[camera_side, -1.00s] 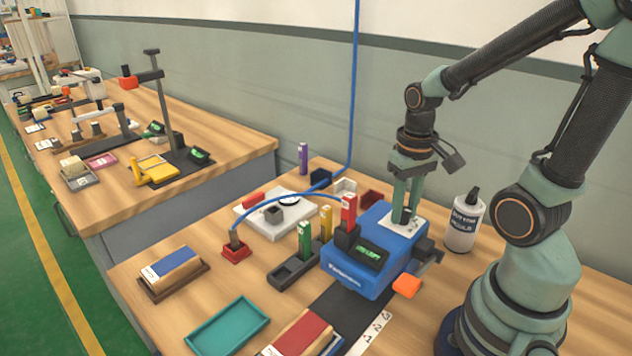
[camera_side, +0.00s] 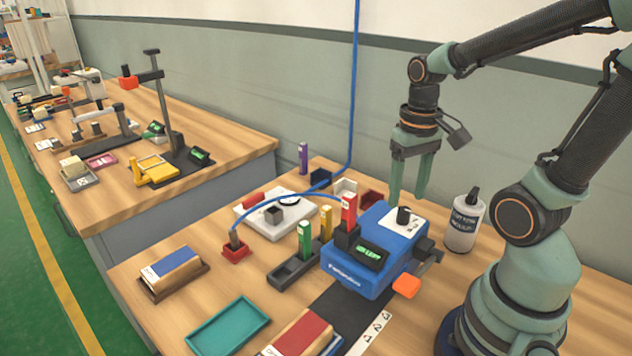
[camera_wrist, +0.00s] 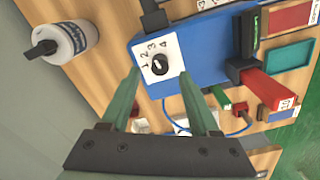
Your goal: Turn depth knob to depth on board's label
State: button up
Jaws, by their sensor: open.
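The black depth knob (camera_side: 403,215) stands on a white dial plate on top of the blue machine (camera_side: 345,277). In the wrist view the knob (camera_wrist: 160,64) sits on the plate, which carries the handwritten numbers 1 to 4. A small light mark shows on the knob, but I cannot tell which number it points to. My gripper (camera_side: 407,192) is open and empty above the knob, fingers pointing down. In the wrist view my gripper (camera_wrist: 160,78) has its fingertips on either side of the knob. A red-topped board (camera_side: 300,337) lies at the front; its label is unreadable.
A white bottle (camera_side: 465,222) stands right of the machine. An orange-ended lever (camera_side: 406,286) sticks out at its front right. Red, yellow and green sticks stand at its left. A teal tray (camera_side: 228,325) and a blue-topped board (camera_side: 172,271) are at the front left.

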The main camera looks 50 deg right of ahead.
aim_at(405, 209)
notch_tip(405, 209, up, 8)
dwell(0.5)
jog(key=w+a+n+t, duration=0.4)
jog(key=w+a+t, duration=0.1)
jog(key=a, duration=0.3)
jog(key=shift+a+f+n+t, duration=0.25)
jog(key=shift+n+t, duration=0.05)
jog(key=shift+n, duration=0.1)
jog(key=shift+w, duration=0.1)
